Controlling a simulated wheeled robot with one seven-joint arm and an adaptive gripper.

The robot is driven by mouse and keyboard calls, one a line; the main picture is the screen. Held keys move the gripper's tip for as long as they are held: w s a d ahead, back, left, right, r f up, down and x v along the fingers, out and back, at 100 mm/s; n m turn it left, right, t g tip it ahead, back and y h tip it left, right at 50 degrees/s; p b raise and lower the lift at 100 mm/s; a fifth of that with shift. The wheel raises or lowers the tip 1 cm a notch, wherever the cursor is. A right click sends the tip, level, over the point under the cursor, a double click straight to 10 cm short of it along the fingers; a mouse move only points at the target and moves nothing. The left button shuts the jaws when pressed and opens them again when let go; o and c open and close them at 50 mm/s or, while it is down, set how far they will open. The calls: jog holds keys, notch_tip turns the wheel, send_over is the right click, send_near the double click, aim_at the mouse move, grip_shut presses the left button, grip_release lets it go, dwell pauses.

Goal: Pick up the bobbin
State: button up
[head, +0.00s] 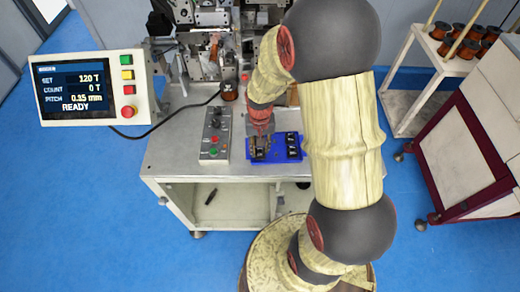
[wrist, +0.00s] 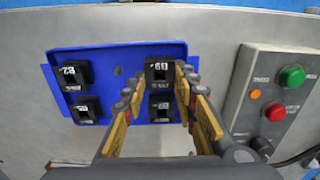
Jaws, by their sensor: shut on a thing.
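A blue tray (head: 277,137) lies on the metal bench; it fills the upper middle of the wrist view (wrist: 112,60). It holds several black bobbins with white markings, two on the left (wrist: 76,73) and two on the right. My gripper (wrist: 160,76) reaches down over the right pair. Its fingers are shut on the upper right bobbin (wrist: 158,69), one finger at each side. This bobbin still appears to be in or just above its place in the tray. In the head view my gripper (head: 260,144) is over the tray's left part and partly hides the bobbin there.
A control box (head: 215,135) with knobs and buttons stands close left of the tray. The winder (head: 205,40) stands behind, with a copper spool (head: 229,91). A display panel (head: 88,88) reads READY. A cart with spools (head: 440,60) stands at right.

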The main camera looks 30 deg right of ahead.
aim_at(260, 150)
jog(key=shift+r, duration=0.4)
notch_tip(260, 150, up, 2)
jog(key=shift+r, duration=0.15)
jog(key=s+r+p, duration=0.1)
jog(key=s+r, duration=0.8)
jog(key=s, duration=0.5)
jog(key=shift+r+p, duration=0.35)
